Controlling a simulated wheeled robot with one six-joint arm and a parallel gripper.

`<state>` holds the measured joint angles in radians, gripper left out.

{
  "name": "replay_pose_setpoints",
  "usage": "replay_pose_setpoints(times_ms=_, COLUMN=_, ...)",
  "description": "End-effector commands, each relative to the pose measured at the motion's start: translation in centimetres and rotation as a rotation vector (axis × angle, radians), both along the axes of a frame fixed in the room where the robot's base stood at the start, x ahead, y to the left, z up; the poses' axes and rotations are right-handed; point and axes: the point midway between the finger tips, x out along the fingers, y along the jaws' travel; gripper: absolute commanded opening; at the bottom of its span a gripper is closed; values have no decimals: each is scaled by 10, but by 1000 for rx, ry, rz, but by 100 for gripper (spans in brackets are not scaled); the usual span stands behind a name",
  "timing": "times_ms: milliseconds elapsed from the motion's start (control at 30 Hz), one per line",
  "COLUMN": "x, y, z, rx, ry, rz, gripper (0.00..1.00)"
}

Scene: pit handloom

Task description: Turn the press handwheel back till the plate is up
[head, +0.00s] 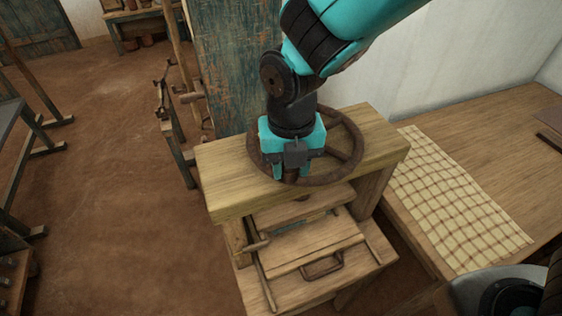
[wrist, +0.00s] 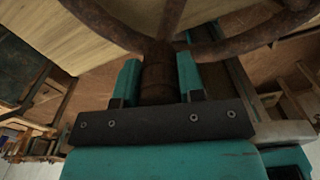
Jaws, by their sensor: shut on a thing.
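The press handwheel (head: 345,172) is a rusty brown spoked ring lying flat above the wooden press beam (head: 228,188). My gripper (head: 292,172) points down at the wheel's near left rim. In the wrist view, my gripper (wrist: 160,80) has its two teal fingers on either side of a brown upright handle (wrist: 158,75) at the handwheel's rim (wrist: 225,45), and it is shut on this handle. The press plate (head: 305,207) shows partly under the beam, above the lower wooden board (head: 300,245). The beam and my gripper hide part of it, so its exact height is unclear.
A table (head: 420,215) with a checked cloth (head: 455,195) stands close on the right against a white wall. A worn blue-green wooden panel (head: 235,65) stands behind the press. The earth floor (head: 100,180) on the left is mostly open, with wooden frames along its edge.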

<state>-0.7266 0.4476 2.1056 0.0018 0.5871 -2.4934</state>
Motion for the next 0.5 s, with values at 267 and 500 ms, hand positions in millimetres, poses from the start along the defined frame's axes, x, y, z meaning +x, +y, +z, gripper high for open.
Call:
replay_pose_setpoints(times_ms=267, x=-1, y=0, z=1, rx=0, ry=3, rz=4, gripper=0)
replay_pose_setpoints(times_ms=500, x=-1, y=0, z=0, rx=0, ry=3, rz=4, gripper=61)
